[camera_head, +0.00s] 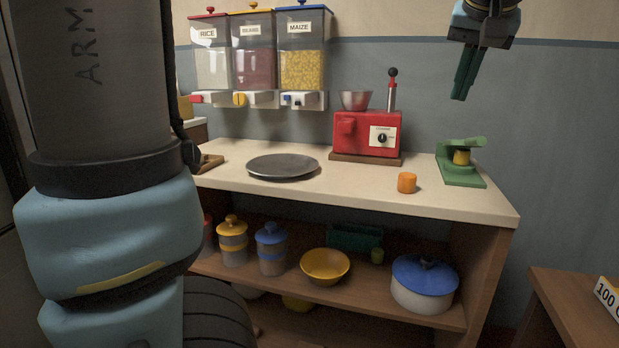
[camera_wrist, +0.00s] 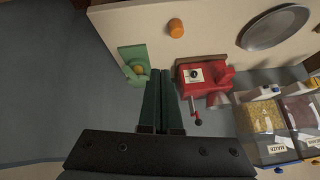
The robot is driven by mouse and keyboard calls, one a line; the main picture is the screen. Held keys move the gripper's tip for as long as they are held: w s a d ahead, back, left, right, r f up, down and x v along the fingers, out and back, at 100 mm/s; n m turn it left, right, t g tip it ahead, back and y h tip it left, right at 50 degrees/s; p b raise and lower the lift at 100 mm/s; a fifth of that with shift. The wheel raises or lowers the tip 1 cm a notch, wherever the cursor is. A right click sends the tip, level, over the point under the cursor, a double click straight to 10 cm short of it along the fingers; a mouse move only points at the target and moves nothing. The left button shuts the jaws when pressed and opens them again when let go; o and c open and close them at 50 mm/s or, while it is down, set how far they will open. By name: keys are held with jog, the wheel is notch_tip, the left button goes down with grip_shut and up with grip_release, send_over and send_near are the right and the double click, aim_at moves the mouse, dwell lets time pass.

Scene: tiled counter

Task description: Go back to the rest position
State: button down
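My gripper (camera_head: 461,92) is raised at the upper right of the head view, high above the green press and in front of the blue-grey wall. Its dark green fingers point down. In the wrist view the two fingers (camera_wrist: 161,75) lie side by side, shut, with nothing seen between them. They touch nothing on the counter. The large blue-grey and black arm link (camera_head: 105,235) at the left of the head view is mine.
The counter (camera_head: 350,192) holds a grey plate (camera_head: 283,166), a red machine (camera_head: 360,133), an orange cylinder (camera_head: 407,183) and a green press (camera_head: 461,176). Rice, bean and maize dispensers (camera_head: 303,68) hang behind. The shelf below holds a blue-lidded pot (camera_head: 424,285), a yellow bowl (camera_head: 325,265) and jars.

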jog(key=w+a+f+n+g+y, duration=0.1)
jog(key=w+a+f+g, duration=0.15)
jog(key=a+f, duration=0.6)
jog(key=w+a+f+n+g+y, duration=0.1)
jog(key=w+a+f, duration=0.2)
jog(key=a+f, duration=0.6)
jog(key=s+a+f+n+g, duration=0.1)
jog(key=s+a+f, duration=0.2)
jog(key=a+f, duration=0.4)
jog(key=s+a+f+n+g, duration=0.1)
jog(key=s+a+f, duration=0.2)
jog(key=a+f, duration=0.4)
notch_tip(320, 180, up, 20)
jog(key=p, duration=1.9)
jog(key=shift+s+d+r+h+p, duration=0.2)
jog(key=shift+h+p, duration=0.1)
jog(key=shift+p, duration=0.1)
jog(key=shift+w+f, duration=0.1)
